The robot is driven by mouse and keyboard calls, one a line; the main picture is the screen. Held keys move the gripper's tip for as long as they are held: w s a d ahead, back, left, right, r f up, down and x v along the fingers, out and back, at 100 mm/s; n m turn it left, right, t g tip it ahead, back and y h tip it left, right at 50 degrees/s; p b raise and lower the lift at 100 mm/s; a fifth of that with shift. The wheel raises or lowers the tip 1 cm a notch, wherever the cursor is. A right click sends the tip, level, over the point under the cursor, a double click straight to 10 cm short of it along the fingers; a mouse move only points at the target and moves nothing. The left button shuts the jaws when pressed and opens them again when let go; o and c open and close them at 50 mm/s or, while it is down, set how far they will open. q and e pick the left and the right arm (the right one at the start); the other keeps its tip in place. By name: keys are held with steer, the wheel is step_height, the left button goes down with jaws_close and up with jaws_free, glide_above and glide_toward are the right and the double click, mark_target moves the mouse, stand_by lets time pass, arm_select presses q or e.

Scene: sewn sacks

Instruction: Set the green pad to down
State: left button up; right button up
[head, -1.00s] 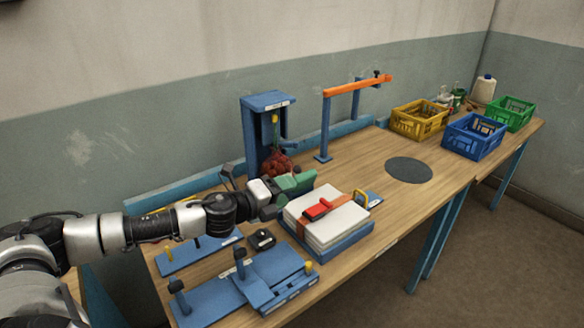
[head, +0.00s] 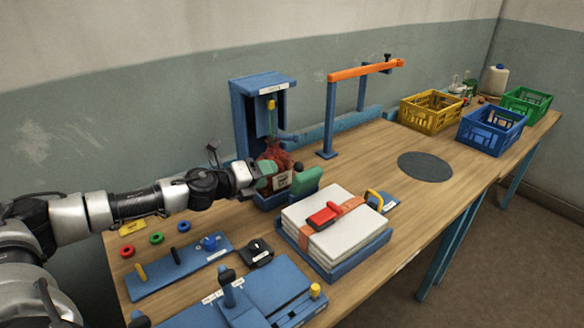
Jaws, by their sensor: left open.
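A green pad (head: 307,182) stands at the front right of the blue press-like stand (head: 238,112), beside a dark red sack (head: 278,158) with a pale label. The pad looks raised, but its exact tilt is unclear. Another green patch shows at the sack's left, by my gripper; I cannot tell whether it belongs to the same part. My left gripper (head: 256,178) is open, at the left side of the sack and short of the green pad. Its fingertips are partly hidden against the sack, so contact cannot be told. My right gripper is not in view.
A white stack with a red buckle (head: 323,215) lies strapped on a blue base right of the pad. A blue board with knobs (head: 180,262) and a blue fixture (head: 245,300) fill the front. An orange bar (head: 365,70) stands behind. The table around the dark disc (head: 426,166) is clear.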

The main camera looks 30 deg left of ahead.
mark_target(302, 175)
arm_select(q)
steer(key=p+x, duration=0.1)
steer(key=x, duration=0.8)
steer(key=shift+d+r+p, duration=0.15)
steer(key=shift+d+p, duration=0.1)
steer(key=shift+p, duration=0.05)
steer(key=shift+c, duration=0.4)
steer(key=shift+s, duration=0.1)
jaws_close()
